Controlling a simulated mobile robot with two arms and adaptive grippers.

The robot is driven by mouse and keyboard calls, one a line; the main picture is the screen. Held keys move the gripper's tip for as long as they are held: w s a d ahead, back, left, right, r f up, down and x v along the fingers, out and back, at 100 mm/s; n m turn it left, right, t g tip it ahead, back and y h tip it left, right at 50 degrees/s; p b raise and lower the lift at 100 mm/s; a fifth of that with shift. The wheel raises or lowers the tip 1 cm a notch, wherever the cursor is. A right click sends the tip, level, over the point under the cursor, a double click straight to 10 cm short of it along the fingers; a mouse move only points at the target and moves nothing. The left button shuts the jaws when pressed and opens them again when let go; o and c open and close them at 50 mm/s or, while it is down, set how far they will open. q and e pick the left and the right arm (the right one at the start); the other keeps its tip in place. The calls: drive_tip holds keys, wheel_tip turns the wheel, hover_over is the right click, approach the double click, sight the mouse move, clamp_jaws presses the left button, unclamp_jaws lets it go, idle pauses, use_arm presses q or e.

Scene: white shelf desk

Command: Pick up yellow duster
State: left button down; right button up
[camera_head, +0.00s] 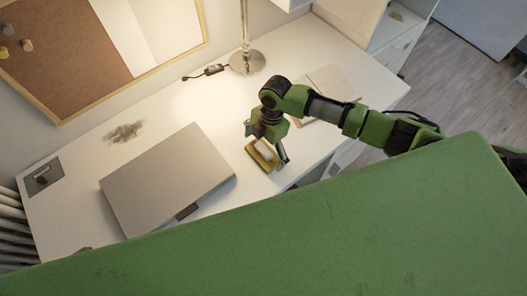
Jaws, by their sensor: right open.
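The yellow duster (255,156) lies on the white desk (310,168), near its front edge and right of the laptop. It has a pale top part and a yellow lower edge. My right gripper (268,150) hangs just over the duster, pointing down. It is open, with its fingers around or right beside the duster. I cannot tell whether they touch it. The gripper hides part of the duster. My left gripper is not in view.
A grey closed laptop (165,180) lies left of the duster. A dark dusty smudge (124,132) is behind it. A lamp base (247,62) and papers (332,84) are toward the back. My green body covers the bottom of the view.

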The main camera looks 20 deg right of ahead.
drive_tip(key=c, duration=1.5)
drive_tip(key=shift+s, duration=0.2)
drive_tip(key=shift+c, duration=0.9)
drive_tip(key=shift+s+f, duration=0.15)
drive_tip(key=shift+r+b, duration=0.3)
drive_tip(key=shift+c, duration=0.8)
drive_tip(key=shift+w+r+b, duration=0.25)
drive_tip(key=shift+r+b, duration=0.2)
drive_tip(key=shift+r, duration=0.8)
drive_tip(key=c, duration=0.6)
drive_tip(key=s+d+r+b, duration=0.1)
drive_tip(key=s+d+r, duration=0.1)
drive_tip(key=s+r, duration=0.8)
drive_tip(key=s, duration=0.3)
drive_tip(key=shift+s+r, duration=0.15)
drive_tip(key=shift+s, duration=0.15)
